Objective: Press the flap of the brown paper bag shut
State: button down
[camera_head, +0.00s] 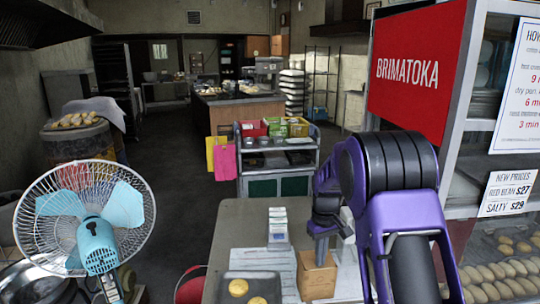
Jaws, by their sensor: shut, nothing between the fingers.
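The brown paper bag (316,279) stands upright on the grey table at the bottom centre of the head view. My gripper (321,255) points down from my purple arm at the top of the bag. Its fingers are shut with nothing held, and they look to be at or just above the bag's upper edge. Whether they touch it cannot be told. The bag's flap is mostly hidden by my gripper, so its position is unclear.
Left of the bag are stacked white papers (283,271), small white boxes (278,222) and a dark tray (250,285) with round pastries. A fan (97,230) stands at left. A glass display case (500,245) stands at right.

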dwell(0.3)
notch_tip(320, 180, up, 9)
jog(key=p, duration=0.6)
dwell(0.4)
